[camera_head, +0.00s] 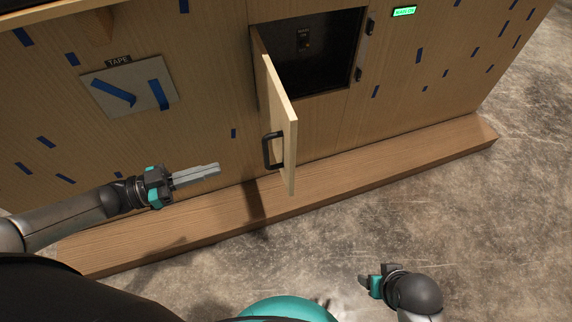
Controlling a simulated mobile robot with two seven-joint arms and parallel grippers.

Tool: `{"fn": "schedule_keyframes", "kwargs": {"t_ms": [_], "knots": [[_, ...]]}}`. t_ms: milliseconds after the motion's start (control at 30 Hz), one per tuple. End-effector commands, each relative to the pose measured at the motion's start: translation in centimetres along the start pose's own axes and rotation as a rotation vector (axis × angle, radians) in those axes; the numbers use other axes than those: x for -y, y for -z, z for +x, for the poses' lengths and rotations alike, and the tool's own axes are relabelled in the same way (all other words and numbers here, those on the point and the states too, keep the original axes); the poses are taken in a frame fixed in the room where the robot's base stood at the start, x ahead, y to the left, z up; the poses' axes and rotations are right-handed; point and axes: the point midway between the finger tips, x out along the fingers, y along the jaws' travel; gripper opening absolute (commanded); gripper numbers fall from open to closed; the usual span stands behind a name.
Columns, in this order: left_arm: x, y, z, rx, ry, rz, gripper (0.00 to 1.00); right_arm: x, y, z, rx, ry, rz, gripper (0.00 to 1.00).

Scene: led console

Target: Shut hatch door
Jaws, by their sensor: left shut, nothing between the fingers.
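The hatch door (277,110) is a light wooden panel hinged on the left side of a dark square opening (318,62). It stands open, swung out toward me. A black handle (267,151) sits on its left-facing outer side, near the lower free edge. My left gripper (218,168) is shut and empty, left of the handle and apart from the door, pointing right. My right gripper (362,280) is low on the right over the floor, away from the door; its fingers are small and partly hidden, so its opening is unclear.
A wooden ledge (400,158) runs along the console's base below the hatch. A dark switch (304,40) sits inside the opening. Black latch parts (360,74) line its right edge. A grey tape panel (128,88) is at left, a green-lit sign (404,11) at upper right.

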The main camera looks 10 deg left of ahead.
Motion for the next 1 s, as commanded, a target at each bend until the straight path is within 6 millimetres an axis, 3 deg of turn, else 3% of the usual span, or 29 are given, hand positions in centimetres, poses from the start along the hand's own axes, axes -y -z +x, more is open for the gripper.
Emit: {"fn": "schedule_keyframes", "kwargs": {"t_ms": [267,700,1000], "knots": [[-0.9,1.0,0.9,-0.030,-0.063,-0.013,0.00,0.1,0.5,-1.1,-0.010,0.001,0.002,0.64],[-1.4,1.2,10.0,-0.033,-0.061,-0.010,0.00,-0.1,2.2,-4.0,-0.062,-0.003,0.004,0.64],[-1.6,1.2,13.2,-0.027,-0.058,-0.012,0.00,-0.2,2.8,-6.2,-0.092,-0.005,0.005,0.64]]}}
